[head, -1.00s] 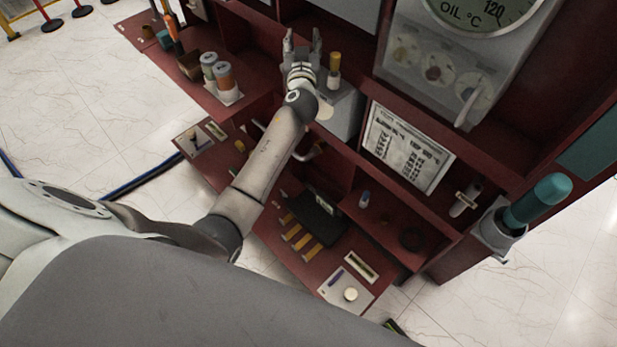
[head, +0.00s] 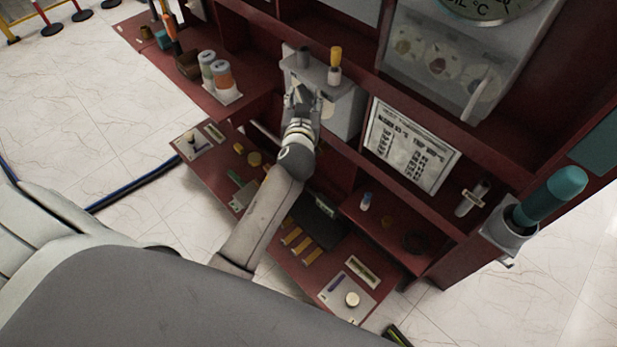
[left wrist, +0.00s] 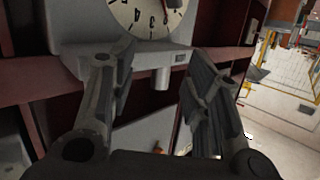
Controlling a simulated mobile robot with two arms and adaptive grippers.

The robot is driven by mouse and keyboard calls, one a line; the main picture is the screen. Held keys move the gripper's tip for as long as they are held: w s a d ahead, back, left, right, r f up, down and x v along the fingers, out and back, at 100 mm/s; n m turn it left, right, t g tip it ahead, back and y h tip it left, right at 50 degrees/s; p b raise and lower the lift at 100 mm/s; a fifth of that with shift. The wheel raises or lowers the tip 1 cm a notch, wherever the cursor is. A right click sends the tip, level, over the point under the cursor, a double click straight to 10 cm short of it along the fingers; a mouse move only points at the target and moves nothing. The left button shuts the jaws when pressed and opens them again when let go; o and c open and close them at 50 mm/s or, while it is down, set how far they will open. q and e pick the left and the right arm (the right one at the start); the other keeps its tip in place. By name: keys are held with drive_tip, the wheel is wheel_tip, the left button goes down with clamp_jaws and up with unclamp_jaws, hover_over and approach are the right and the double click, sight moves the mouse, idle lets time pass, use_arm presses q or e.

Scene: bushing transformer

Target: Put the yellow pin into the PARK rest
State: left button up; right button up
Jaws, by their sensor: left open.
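The yellow pin (head: 335,57) stands upright in a light grey socket at the right end of a grey ledge (head: 318,76) in the head view. A second, darker grey socket (head: 303,57) stands at the ledge's left, with no yellow showing in it. I cannot read any PARK label, so I cannot tell which socket is the PARK rest. My left gripper (head: 301,97) is open, below and in front of the ledge, apart from the pin. In the left wrist view its spread fingers (left wrist: 155,62) have nothing held between them; the yellow pin does not show there.
A dial gauge (left wrist: 145,14) sits above a light bracket with a short grey stub (left wrist: 161,78). A printed chart (head: 411,146) is to the right. Lower red shelves hold small parts.

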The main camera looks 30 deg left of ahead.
use_arm(q)
drive_tip(key=s+d+f+m+g+h, duration=0.1)
drive_tip(key=s+d+f+g, duration=0.1)
drive_tip(key=f, duration=0.9)
drive_tip(key=s+d+f+m+g+h+b, duration=0.1)
drive_tip(key=s+d+f+m+h, duration=0.1)
drive_tip(key=f, duration=1)
drive_tip(key=shift+s+d+g+b, duration=0.15)
drive_tip(key=shift+s+g+b, duration=0.2)
drive_tip(key=shift+s, duration=0.55)
drive_tip(key=s+d+f+m+g+h, duration=0.2)
drive_tip(key=s+f+g, duration=0.3)
drive_tip(key=s+f, duration=1.4)
drive_tip(key=s+f+g, duration=0.1)
drive_tip(key=s+f, duration=0.3)
drive_tip(key=s, duration=0.5)
drive_tip(key=s+f+g, duration=0.2)
drive_tip(key=s+f, duration=0.2)
drive_tip(key=s, duration=0.4)
drive_tip(key=s+a+f+m+g+h, duration=0.1)
drive_tip(key=s+f, duration=0.3)
drive_tip(key=s, duration=0.5)
drive_tip(key=shift+s+g, duration=0.35)
